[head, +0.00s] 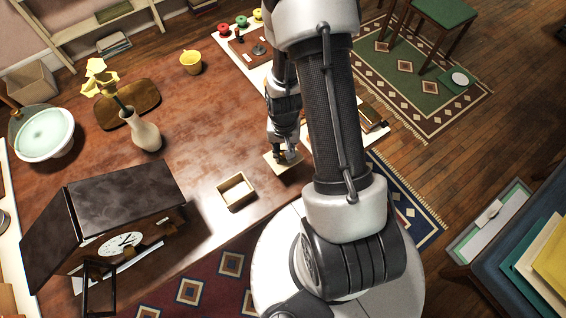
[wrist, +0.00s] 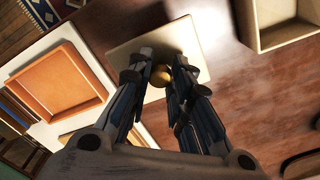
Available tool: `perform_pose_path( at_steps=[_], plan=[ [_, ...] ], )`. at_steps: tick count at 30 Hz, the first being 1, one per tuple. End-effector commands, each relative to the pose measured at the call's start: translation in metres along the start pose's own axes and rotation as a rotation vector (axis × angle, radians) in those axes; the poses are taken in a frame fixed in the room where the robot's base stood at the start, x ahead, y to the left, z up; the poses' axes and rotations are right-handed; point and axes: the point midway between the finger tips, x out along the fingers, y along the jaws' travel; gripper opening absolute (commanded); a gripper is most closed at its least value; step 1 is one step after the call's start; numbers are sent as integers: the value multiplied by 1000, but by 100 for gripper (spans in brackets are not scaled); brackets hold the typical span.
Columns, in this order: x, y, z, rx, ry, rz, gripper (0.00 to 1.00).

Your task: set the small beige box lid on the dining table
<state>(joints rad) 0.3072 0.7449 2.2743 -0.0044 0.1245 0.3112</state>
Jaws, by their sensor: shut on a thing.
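The small beige box lid (head: 273,160) is a flat square plate with a round brass knob in its middle. It is near the front edge of the brown dining table (head: 200,110). My gripper (head: 285,155) is above it. In the wrist view the lid (wrist: 192,35) lies below my gripper (wrist: 160,75), whose fingers are shut on the brass knob (wrist: 161,75). I cannot tell whether the lid touches the table. The open beige box (head: 236,191) stands on the table to the left of the lid and also shows in the wrist view (wrist: 262,40).
The table's middle is clear.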

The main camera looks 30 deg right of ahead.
Motion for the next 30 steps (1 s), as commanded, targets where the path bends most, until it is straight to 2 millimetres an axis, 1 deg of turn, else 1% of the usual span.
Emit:
perform_pose_path(
  at_steps=[1,3,10,15,17,19,25,29,30],
  plan=[
    [13,0,0,0,-2,1,0],
    [22,0,0,0,0,0,0],
    [37,0,0,0,0,0,0],
    [64,0,0,0,-1,0,0],
    [72,0,0,-1,1,0,0],
    [74,0,-1,-1,2,0,0],
    [72,0,-1,-1,2,-1,0],
    [76,0,-1,-1,2,-1,0],
    [76,0,-1,0,2,-1,20]
  ],
)
